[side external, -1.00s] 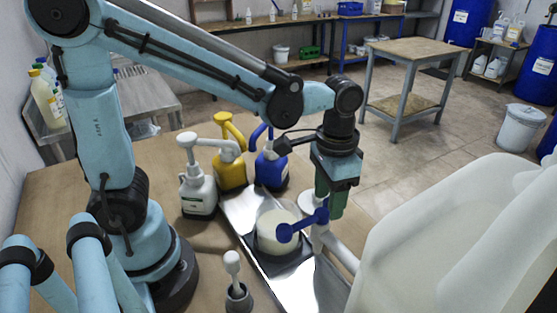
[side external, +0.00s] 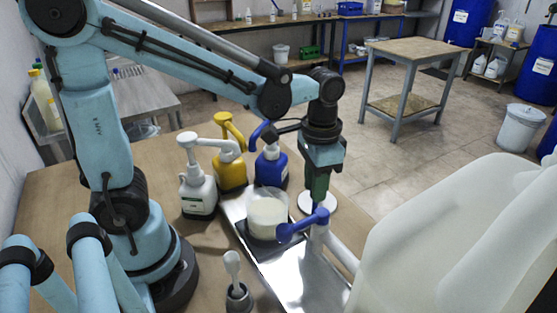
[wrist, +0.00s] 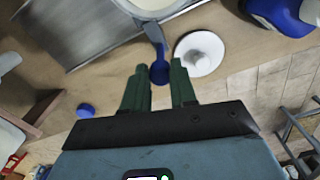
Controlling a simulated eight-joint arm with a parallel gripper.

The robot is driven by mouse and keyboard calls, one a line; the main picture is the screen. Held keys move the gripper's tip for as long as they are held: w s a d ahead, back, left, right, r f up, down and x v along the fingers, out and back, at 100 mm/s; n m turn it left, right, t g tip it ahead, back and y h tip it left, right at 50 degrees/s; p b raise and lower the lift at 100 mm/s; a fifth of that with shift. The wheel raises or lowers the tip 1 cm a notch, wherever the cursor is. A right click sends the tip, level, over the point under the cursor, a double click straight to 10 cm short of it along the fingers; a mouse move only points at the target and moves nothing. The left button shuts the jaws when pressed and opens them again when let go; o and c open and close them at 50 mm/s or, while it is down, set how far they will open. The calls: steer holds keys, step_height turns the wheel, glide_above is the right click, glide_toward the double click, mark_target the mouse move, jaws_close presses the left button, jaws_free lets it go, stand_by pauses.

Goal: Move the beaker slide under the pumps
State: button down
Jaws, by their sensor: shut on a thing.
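The beaker (side external: 267,218), filled with a cream liquid, stands upright on its dark slide (side external: 262,248) on the shiny metal track (side external: 300,280). It is cut off at the top of the wrist view (wrist: 152,5). A blue handle (wrist: 158,70) reaches from the slide to between the green fingertips of my gripper (wrist: 159,80), which is shut on it. In the side view my gripper (side external: 318,198) is right of the beaker. The white (side external: 197,190), yellow (side external: 230,168) and blue (side external: 270,165) pump bottles stand behind the beaker, towards the track's far end.
A large translucent container (side external: 450,240) with a blue-handled tap (side external: 303,225) fills the right front, its tap close to the track. A white disc (wrist: 203,52) lies beside my fingers. A small grey cup (side external: 238,297) with a white spoon-like tool stands left of the track.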

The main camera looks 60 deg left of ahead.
steer(key=a, duration=0.8)
steer(key=shift+a, duration=0.1)
steer(key=c, duration=0.9)
jaws_free()
steer(key=shift+r, duration=0.15)
step_height(320, 180, up, 12)
steer(key=s+d+f+n+t, duration=0.3)
steer(key=f+t, duration=0.4)
steer(key=f, duration=0.1)
steer(key=shift+s+d+f, duration=0.2)
steer(key=shift+d, duration=0.2)
